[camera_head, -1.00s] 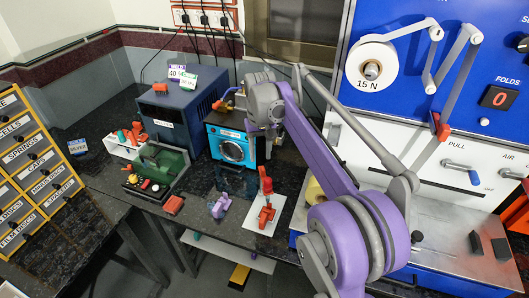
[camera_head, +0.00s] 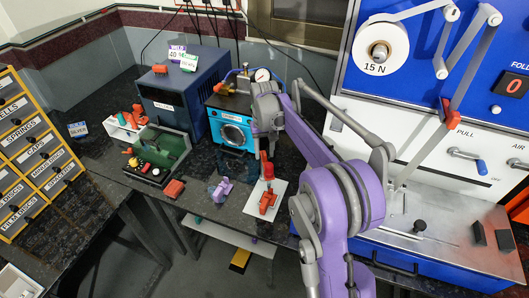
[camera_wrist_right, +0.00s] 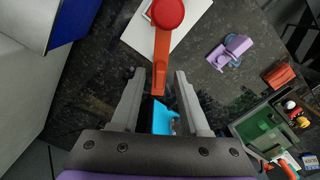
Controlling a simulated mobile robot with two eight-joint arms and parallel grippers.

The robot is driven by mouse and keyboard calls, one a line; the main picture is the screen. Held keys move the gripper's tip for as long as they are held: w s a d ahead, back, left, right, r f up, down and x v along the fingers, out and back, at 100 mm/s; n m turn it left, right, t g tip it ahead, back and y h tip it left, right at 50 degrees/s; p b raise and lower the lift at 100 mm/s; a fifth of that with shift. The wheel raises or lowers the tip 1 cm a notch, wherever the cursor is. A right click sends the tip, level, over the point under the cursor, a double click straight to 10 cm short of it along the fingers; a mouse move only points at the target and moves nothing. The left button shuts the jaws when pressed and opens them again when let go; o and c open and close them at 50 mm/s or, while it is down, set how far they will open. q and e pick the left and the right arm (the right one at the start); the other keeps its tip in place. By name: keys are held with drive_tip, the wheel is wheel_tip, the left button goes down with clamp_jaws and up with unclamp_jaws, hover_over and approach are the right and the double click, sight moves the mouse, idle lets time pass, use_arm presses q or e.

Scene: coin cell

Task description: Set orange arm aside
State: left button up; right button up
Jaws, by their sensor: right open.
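My right gripper (camera_head: 267,155) is above the plate at the arm's upper end. Its fingers are open on both sides of the orange arm (camera_wrist_right: 160,76), with gaps showing. Contact is not visible. My left gripper is not in view.
A purple part (camera_head: 222,189) and an orange block (camera_head: 174,189) lie left of the plate. A green tray (camera_head: 172,147), a blue machine (camera_head: 231,130) and a dark blue box (camera_head: 188,90) stand behind. A blue-and-white test machine (camera_head: 440,262) fills the right.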

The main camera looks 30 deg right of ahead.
drive_tip(key=shift+f, duration=0.25)
clamp_jaws()
idle(1.4)
